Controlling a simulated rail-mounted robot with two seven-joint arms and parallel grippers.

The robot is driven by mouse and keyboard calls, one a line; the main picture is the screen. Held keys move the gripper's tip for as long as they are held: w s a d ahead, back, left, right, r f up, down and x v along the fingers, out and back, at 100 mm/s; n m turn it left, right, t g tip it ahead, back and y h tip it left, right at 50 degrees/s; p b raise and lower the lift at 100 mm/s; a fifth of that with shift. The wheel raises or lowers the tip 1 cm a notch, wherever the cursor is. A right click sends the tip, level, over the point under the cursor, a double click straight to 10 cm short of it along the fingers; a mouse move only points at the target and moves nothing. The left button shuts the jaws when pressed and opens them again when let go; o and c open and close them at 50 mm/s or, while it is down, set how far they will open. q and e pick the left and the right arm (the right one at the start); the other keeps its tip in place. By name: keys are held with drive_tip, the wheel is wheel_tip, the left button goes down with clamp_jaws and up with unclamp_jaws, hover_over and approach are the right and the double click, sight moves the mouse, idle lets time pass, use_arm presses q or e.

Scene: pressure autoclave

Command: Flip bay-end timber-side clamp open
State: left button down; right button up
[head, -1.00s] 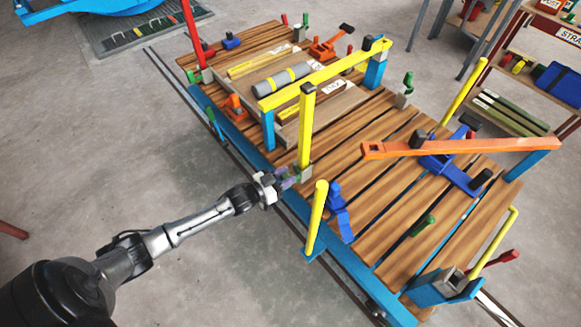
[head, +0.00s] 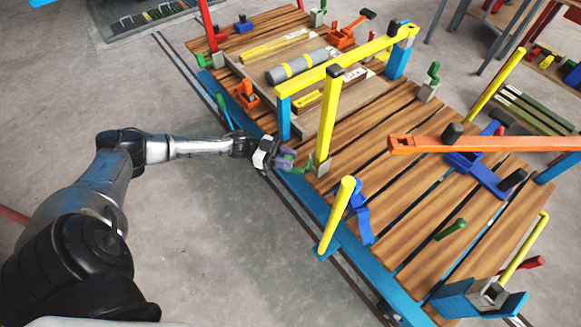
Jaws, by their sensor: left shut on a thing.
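My left gripper (head: 281,157) is at the near long edge of the slatted deck, beside the foot of the yellow upright post (head: 328,115). Its purple jaw tips are shut on a small green lever (head: 298,168). The lever points out from the grey clamp block (head: 319,164) at the post's foot, towards my gripper. The jaws partly hide the lever, so its exact angle is unclear. My right gripper is not in view.
A yellow beam (head: 345,60) runs above the deck behind the gripper. A short yellow post (head: 337,215) and a blue clamp (head: 360,212) stand to the right. An orange bar (head: 480,144) crosses the far right. Grey floor (head: 230,250) in front is clear.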

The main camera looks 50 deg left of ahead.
use_arm(q)
drive_tip(key=shift+w+a+m+g+h+b, duration=0.1)
drive_tip(key=shift+a+m+g+h+b, duration=0.25)
drive_tip(key=shift+m+g+b, duration=0.25)
drive_tip(key=shift+w+a+m+g+h+b, duration=0.1)
drive_tip(key=shift+a+m+g+h+b, duration=0.2)
drive_tip(key=shift+g, duration=0.4)
drive_tip(key=shift+d, duration=0.1)
drive_tip(key=c, duration=0.8)
unclamp_jaws()
drive_tip(key=v, duration=1.3)
drive_tip(key=shift+a, duration=0.4)
